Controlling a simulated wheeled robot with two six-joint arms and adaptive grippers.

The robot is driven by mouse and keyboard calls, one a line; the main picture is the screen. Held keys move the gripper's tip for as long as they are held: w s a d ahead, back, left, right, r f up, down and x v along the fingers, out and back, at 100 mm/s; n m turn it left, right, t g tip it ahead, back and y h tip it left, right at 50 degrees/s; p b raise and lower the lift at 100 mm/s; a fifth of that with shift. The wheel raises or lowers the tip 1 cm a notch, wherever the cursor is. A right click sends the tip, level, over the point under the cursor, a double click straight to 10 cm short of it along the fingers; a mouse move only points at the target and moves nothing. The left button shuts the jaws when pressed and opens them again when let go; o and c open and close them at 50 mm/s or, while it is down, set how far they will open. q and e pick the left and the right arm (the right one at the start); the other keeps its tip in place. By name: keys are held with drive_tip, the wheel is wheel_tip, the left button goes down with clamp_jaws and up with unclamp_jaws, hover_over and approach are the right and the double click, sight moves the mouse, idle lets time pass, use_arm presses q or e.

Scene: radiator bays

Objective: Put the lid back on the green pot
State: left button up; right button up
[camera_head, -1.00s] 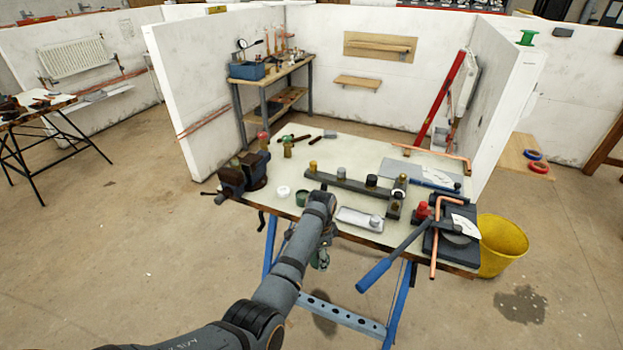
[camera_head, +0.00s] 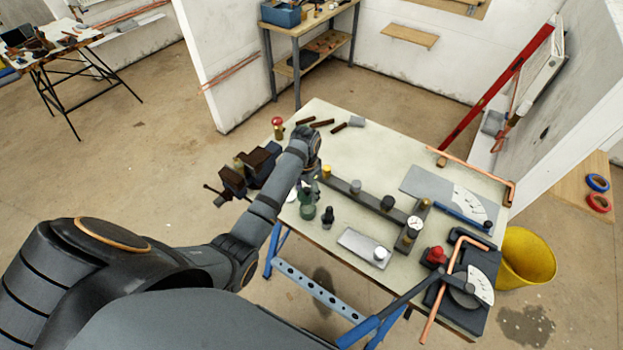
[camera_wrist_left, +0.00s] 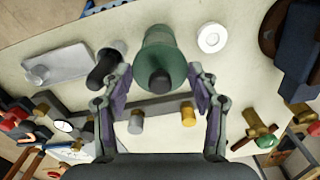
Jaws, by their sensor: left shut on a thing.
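The green pot (camera_head: 307,213) stands near the table's front left edge. My left gripper (camera_head: 309,184) points down right above it. In the left wrist view, the two fingers (camera_wrist_left: 160,80) flank a green lid (camera_wrist_left: 144,68) with a dark knob, and the gripper is shut on this lid. The lid lines up closely with the pot, whose body shows only partly behind it. I cannot tell whether the lid touches the pot. My right gripper is not in view.
A dark rail with fittings (camera_head: 376,201), a white tray (camera_head: 362,245) and a vise (camera_head: 250,170) are nearby. The table's back middle is clear.

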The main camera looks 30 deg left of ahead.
use_arm(q)
drive_tip(key=shift+s+f, duration=0.1)
drive_tip(key=shift+s, duration=0.2)
drive_tip(key=shift+s+f, duration=0.1)
drive_tip(key=shift+f, duration=0.25)
drive_tip(key=f, duration=0.2)
drive_tip(key=w+f, duration=0.1)
drive_tip(key=f, duration=0.1)
drive_tip(key=shift+f+b, duration=0.25)
drive_tip(key=shift+b, duration=0.1)
drive_tip(key=shift+f, duration=0.2)
drive_tip(key=shift+s+f, duration=0.15)
drive_tip(key=shift+f, duration=0.15)
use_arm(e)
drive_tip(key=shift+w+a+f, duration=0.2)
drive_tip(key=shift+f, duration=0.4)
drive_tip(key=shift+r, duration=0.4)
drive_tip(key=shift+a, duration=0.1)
